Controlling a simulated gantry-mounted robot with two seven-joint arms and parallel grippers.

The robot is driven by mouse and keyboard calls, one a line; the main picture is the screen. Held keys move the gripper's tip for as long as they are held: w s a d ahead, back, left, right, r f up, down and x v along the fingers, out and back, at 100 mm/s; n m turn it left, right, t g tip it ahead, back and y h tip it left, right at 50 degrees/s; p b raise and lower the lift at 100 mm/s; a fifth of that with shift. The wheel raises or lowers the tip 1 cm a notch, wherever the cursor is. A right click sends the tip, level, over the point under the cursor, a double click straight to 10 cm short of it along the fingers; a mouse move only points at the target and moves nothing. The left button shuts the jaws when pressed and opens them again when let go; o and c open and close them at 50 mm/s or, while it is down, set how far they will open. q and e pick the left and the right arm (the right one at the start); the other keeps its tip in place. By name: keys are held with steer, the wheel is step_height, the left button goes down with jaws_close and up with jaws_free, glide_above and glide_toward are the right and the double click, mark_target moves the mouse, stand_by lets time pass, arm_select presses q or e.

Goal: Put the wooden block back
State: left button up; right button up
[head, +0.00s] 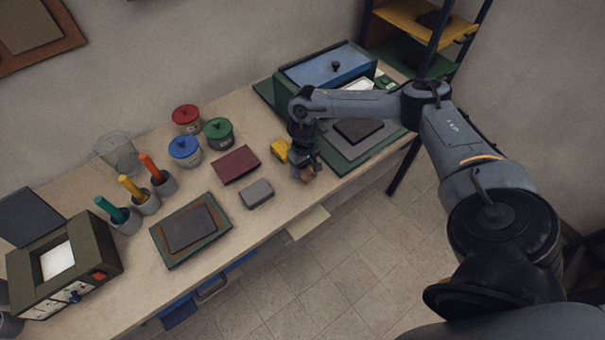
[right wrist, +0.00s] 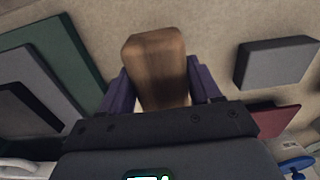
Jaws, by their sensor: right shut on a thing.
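The wooden block (right wrist: 157,65) is brown and sits between the two purple fingers of my right gripper (right wrist: 158,88) in the right wrist view. In the head view my right gripper (head: 305,174) points down over the front part of the table, right of the grey block. The wooden block shows there only as a small brown patch, largely hidden by the fingers. I cannot tell whether it touches the tabletop. My left gripper is out of view.
A yellow object (head: 280,151) lies just left of my right gripper. A grey block (head: 257,193) and a dark red slab (head: 236,165) lie farther left. A green board with dark plates (head: 345,158) is to the right. The table's front edge is close.

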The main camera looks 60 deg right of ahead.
mark_target(303, 174)
steer(key=shift+w+f, duration=0.2)
steer(key=shift+w, duration=0.05)
steer(key=shift+f, duration=1.95)
steer(key=shift+f, duration=0.1)
steer(key=o, duration=1)
